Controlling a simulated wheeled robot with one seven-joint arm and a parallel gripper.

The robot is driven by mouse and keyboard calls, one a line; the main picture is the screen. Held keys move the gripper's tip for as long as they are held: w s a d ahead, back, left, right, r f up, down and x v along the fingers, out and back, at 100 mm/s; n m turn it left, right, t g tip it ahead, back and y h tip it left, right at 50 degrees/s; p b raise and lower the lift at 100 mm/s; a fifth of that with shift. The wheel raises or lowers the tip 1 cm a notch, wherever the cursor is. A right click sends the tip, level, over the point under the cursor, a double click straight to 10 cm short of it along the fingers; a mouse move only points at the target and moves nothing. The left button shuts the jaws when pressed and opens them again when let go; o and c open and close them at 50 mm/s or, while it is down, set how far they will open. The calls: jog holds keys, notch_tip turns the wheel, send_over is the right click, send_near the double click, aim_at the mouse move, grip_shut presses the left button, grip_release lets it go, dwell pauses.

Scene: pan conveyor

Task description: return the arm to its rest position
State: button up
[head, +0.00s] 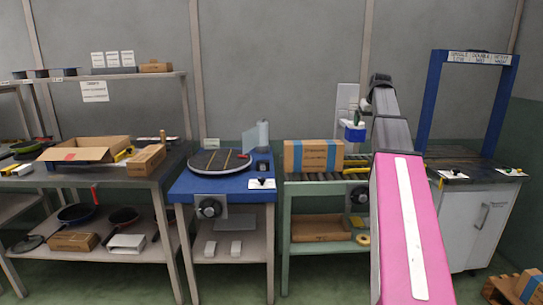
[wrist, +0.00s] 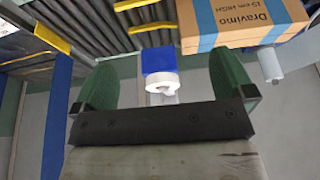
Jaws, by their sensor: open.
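My gripper (wrist: 165,72) shows in the wrist view with its two green fingers wide apart and nothing gripped. A blue block with a white ring-shaped part (wrist: 160,62) lies in view between the fingers; I cannot tell its distance from them. It also shows in the head view (head: 354,133), just left of my forearm. My arm reaches forward and up over the right end of the roller conveyor (head: 300,178), its pink link in front. In the head view the gripper is mostly hidden at the arm's far end.
A blue-striped cardboard box (head: 313,156) sits on the conveyor, close to the gripper. Left are a blue table (head: 225,190) with a round dark disc and a shelf bench (head: 90,180) with pans. Right stand a blue frame (head: 432,95) and grey cabinet (head: 480,215).

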jog(key=s+a+f+g, duration=0.1)
jog(key=s+a+f, duration=0.25)
jog(key=f, duration=0.65)
jog(key=s+a+f, duration=0.3)
jog(key=a+f, duration=0.2)
jog(key=f, duration=0.5)
jog(key=s+a+f+g, duration=0.1)
jog(key=s+a+f, duration=0.3)
jog(key=f, duration=0.6)
jog(key=s+a+f+g, duration=0.1)
jog(key=s+a+f, duration=0.3)
jog(key=s+f, duration=0.5)
jog(key=s+a+f+g, duration=0.1)
jog(key=s+a+f, duration=0.4)
jog(key=s+f, duration=0.5)
